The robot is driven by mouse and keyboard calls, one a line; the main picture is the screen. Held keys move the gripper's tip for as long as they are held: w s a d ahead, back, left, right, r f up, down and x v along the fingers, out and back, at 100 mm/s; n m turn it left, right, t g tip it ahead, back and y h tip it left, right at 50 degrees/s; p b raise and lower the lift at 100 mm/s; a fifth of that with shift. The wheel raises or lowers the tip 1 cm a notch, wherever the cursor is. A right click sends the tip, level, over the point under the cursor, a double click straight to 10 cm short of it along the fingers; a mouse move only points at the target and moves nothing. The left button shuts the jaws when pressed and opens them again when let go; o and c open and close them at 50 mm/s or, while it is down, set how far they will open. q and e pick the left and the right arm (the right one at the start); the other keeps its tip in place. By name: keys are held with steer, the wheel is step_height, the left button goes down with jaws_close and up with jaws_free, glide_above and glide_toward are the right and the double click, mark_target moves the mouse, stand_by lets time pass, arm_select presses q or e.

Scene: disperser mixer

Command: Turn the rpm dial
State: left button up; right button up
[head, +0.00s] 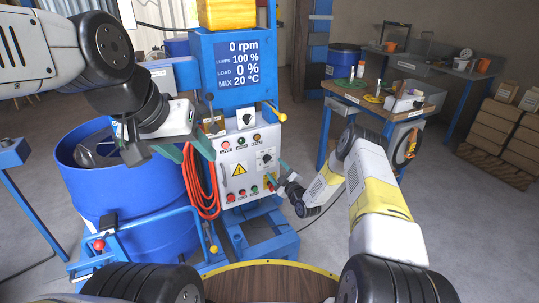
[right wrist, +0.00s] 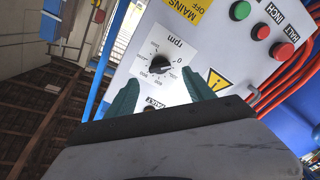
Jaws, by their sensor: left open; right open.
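The rpm dial (head: 266,158) is a black knob on a white scale plate, on the right side of the grey control panel (head: 232,158). In the right wrist view the dial (right wrist: 156,66) is seen close up with its number scale. My right gripper (right wrist: 162,84) is open, its two green fingers pointing at the panel either side of the dial plate's lower part. Whether they touch it I cannot tell. In the head view this gripper (head: 271,180) is just below the dial. My left gripper (head: 150,153) is open and empty, left of the panel. The display (head: 238,63) reads 0 rpm.
A blue drum (head: 85,195) stands on the left below my left arm. Red hose (head: 205,190) hangs at the panel's left edge. Several buttons and a yellow warning sign (head: 239,170) share the panel. A workbench (head: 370,100) stands behind on the right.

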mark_target(269, 161)
steer(key=x, duration=0.6)
steer(key=shift+w, duration=0.15)
jaws_close()
